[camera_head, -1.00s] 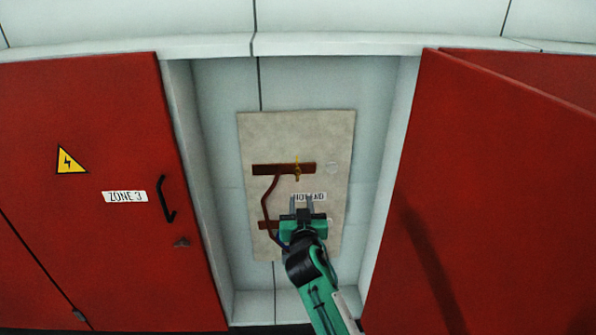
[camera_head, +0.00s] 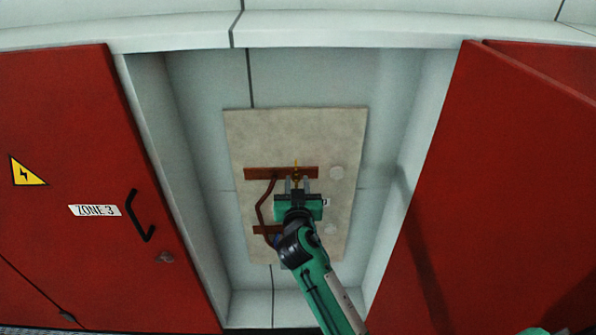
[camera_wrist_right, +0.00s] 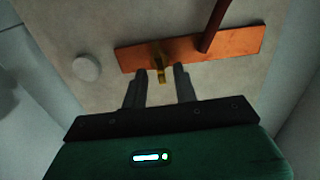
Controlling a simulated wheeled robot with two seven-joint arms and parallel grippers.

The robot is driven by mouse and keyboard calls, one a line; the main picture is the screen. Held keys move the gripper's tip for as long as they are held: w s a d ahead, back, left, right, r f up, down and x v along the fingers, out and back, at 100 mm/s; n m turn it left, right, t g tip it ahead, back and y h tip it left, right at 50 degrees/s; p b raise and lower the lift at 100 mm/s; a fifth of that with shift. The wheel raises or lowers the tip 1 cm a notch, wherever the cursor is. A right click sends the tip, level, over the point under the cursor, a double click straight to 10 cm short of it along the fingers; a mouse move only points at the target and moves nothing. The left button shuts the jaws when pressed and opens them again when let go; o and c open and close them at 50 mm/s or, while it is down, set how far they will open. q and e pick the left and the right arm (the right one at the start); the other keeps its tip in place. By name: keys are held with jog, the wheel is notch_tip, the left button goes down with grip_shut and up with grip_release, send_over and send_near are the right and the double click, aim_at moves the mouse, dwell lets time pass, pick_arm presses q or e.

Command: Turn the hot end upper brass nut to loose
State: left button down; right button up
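The upper brass nut (camera_head: 296,172) sits on the upper copper bar (camera_head: 262,174), which is fixed to a pale panel in the open cabinet bay. In the right wrist view the nut (camera_wrist_right: 160,67) shows as a yellow winged piece in front of the bar (camera_wrist_right: 232,42). My right gripper (camera_head: 297,183) is just below the nut in the head view. In the right wrist view its two fingers (camera_wrist_right: 158,75) are apart, with the nut's end between or just beyond their tips. Contact cannot be told. My left gripper is not in view.
A brown cable (camera_head: 263,205) runs from the upper bar to the lower copper bar (camera_head: 266,230). A pale round disc (camera_head: 336,173) is right of the upper bar. Red doors flank the bay: a closed one (camera_head: 80,150) at left and an open one (camera_head: 490,190) at right.

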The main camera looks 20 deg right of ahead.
jog(key=shift+w, duration=0.25)
jog(key=shift+s+r, duration=0.1)
jog(key=shift+r, duration=0.05)
grip_shut()
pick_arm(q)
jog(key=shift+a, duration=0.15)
